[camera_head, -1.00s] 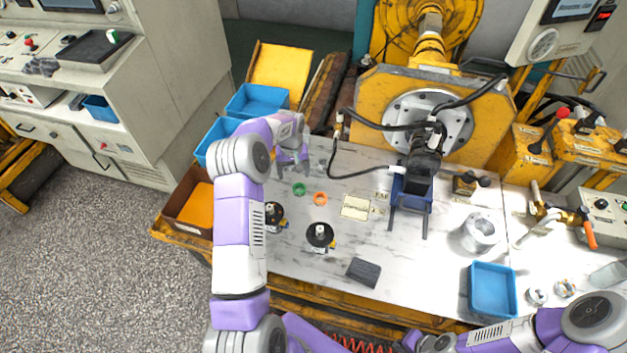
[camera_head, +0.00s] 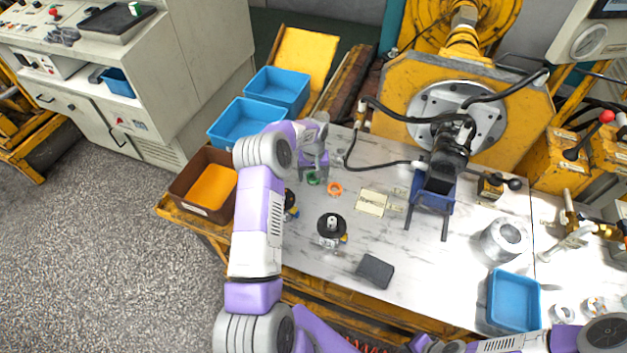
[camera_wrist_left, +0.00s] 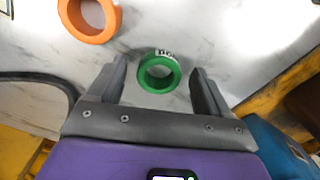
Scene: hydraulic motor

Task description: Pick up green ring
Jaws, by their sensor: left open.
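The green ring (camera_head: 313,178) lies flat on the white marbled bench top. In the left wrist view the green ring (camera_wrist_left: 145,76) sits between the tips of my left gripper (camera_wrist_left: 155,78), with a gap on each side. My left gripper (camera_head: 314,176) is open and empty, just above the ring in the head view. A small printed label shows at the ring's edge in the wrist view. My right arm shows at the lower right, but its gripper is not in view.
An orange ring (camera_head: 335,189) lies right beside the green one. A black round part (camera_head: 331,226) and a dark block (camera_head: 375,271) are nearer the front. Blue bins (camera_head: 241,122) and a brown bin (camera_head: 190,182) stand left. A blue stand (camera_head: 433,190) is to the right.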

